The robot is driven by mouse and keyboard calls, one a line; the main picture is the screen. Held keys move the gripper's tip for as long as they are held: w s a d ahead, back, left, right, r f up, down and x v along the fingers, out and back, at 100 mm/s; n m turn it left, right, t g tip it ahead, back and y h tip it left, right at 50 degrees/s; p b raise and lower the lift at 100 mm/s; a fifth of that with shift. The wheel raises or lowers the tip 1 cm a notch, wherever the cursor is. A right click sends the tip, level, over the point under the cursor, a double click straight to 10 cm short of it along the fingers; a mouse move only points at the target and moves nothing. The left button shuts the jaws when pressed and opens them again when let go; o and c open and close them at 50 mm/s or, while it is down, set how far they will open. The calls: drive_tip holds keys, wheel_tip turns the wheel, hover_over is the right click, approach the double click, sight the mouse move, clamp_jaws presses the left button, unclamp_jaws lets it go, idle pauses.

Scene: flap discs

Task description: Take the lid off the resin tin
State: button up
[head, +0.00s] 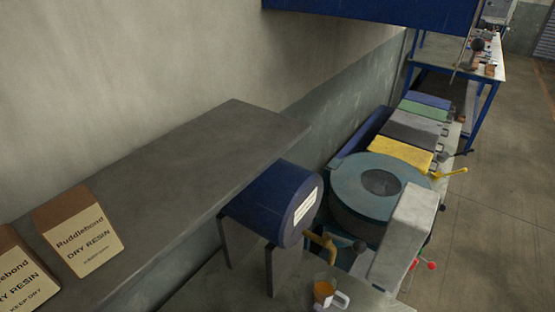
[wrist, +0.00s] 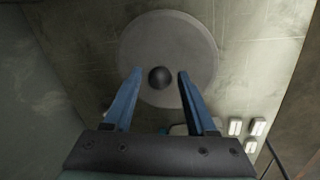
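In the wrist view, a round grey lid (wrist: 195,50) with a black ball knob (wrist: 161,77) at its middle lies ahead of my gripper. My gripper (wrist: 157,74) has its two blue fingers apart, one on each side of the knob. A gap shows between the knob and each finger, so nothing is held. How far the fingertips are from the lid in depth is hard to tell. The tin's body is hidden under the lid. I cannot pick out this lid or my gripper in the head view.
Bags marked dry resin (head: 78,232) stand on a grey shelf (head: 200,160). A blue drum (head: 270,205) with a tap sits on a stand, near a mug (head: 325,291). A large round teal machine (head: 350,180) is beyond. White blocks (wrist: 257,127) lie right of the lid.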

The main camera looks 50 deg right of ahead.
clamp_jaws()
